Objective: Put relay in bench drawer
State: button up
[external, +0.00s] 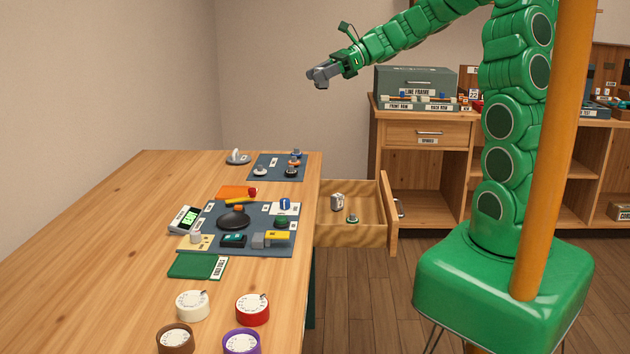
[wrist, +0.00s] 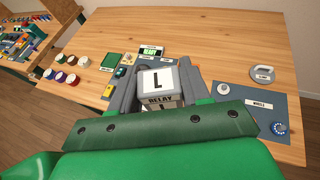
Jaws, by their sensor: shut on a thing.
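My gripper (external: 320,75) is raised high above the bench in the external view. In the wrist view my gripper (wrist: 158,90) is shut on the relay (wrist: 158,79), a pale block marked "L" and "RELAY" between the grey fingers. The relay is too small to make out well in the external view. The bench drawer (external: 391,213) is pulled open at the right side of the bench. It holds a small pale block (external: 337,202) and a small green-based part (external: 352,219). The drawer's inside does not show in the wrist view.
The wooden bench (external: 110,260) carries a dark mat (external: 203,221) with several parts, a second mat marked "WHEELS" (wrist: 258,105) and several dials (external: 252,309). A shelf unit (external: 429,157) stands behind. The air around my gripper looks clear.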

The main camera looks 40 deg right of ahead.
jog(key=s+d, duration=0.2)
jog(key=d, duration=0.3)
jog(key=f, duration=3.9)
jog(key=shift+s+d+f, duration=0.15)
jog(key=shift+s+f, duration=0.05)
jog(key=shift+s, duration=0.1)
jog(key=shift+w+a+f, duration=0.1)
jog(key=shift+w+a, duration=0.15)
jog(key=shift+a, duration=0.4)
jog(key=shift+w+a, duration=0.3)
jog(key=shift+a, duration=0.35)
jog(key=shift+w+a+f, duration=0.1)
jog(key=shift+w+a, duration=0.15)
jog(key=shift+a, duration=0.4)
jog(key=shift+d+f, duration=0.1)
jog(key=shift+f, duration=0.3)
jog(key=shift+s+f, duration=0.1)
jog(key=shift+f, duration=0.55)
